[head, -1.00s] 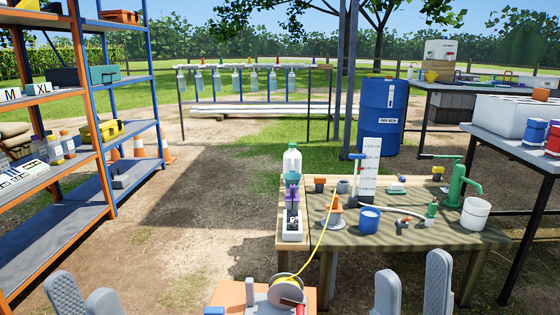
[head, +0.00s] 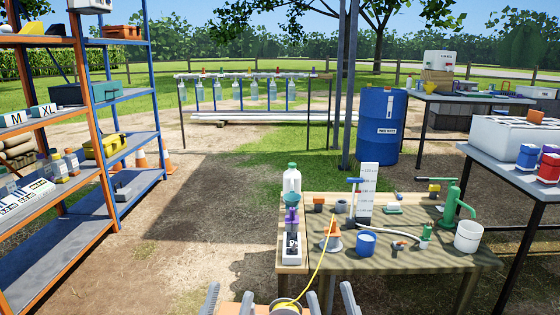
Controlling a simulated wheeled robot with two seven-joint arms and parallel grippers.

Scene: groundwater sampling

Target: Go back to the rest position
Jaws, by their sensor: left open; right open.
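My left gripper (head: 228,301) is at the bottom edge of the head view, left of the middle. Its two grey fingers stand apart with nothing seen between them. My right gripper (head: 330,301) is at the bottom edge, right of the middle, also with its fingers apart and empty. Between the grippers is a reel (head: 286,304) with a yellow line, partly cut off by the bottom edge. Both grippers show in front of the wooden table (head: 400,262); the arms behind them are out of view.
A shelf rack (head: 110,215) stands left, a grey table (head: 510,168) right. Open ground lies between rack and wooden table.

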